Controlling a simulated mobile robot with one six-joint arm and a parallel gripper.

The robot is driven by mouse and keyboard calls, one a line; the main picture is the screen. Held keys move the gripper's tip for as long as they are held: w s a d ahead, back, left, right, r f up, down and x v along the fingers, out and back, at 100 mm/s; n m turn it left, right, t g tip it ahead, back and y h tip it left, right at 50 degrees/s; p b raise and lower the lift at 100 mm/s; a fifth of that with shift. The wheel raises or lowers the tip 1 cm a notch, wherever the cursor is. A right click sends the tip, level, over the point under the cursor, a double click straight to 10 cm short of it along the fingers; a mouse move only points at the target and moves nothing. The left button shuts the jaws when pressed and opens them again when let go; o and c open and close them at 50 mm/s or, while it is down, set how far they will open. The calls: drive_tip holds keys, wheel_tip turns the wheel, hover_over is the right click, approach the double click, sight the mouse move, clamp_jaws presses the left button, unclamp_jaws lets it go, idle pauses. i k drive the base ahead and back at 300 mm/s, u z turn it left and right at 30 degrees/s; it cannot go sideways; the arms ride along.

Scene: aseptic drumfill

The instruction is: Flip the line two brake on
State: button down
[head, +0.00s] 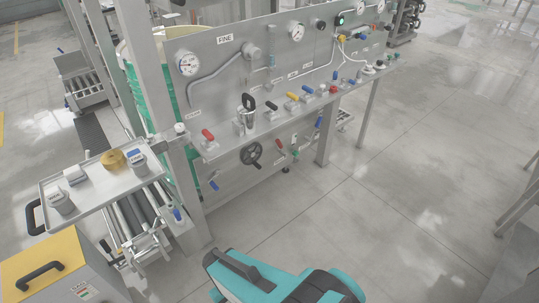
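A steel control panel (225,72) with a ledge of small coloured levers runs from the left middle toward the upper right. On its ledge are a red-handled lever (208,134), a black one (271,106), a yellow one (293,97) and a blue one (308,90). More levers follow to the right. Labels are too small to read, so I cannot tell which control is the line two brake or its setting. Teal and dark parts of my arm show at the bottom centre, well apart from the panel. I cannot make out my gripper's fingers.
A tray (109,196) with weights and a brass-coloured piece stands at the left, above a roller conveyor (137,239). A yellow-topped box (47,267) with a black handle is at the lower left. A black handwheel (251,153) sits below the ledge. Open floor (380,210) lies at the right.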

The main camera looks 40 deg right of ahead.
sight(280, 147)
drive_tip(key=z, duration=0.15)
drive_tip(key=i, duration=0.95)
drive_tip(key=u, duration=0.05)
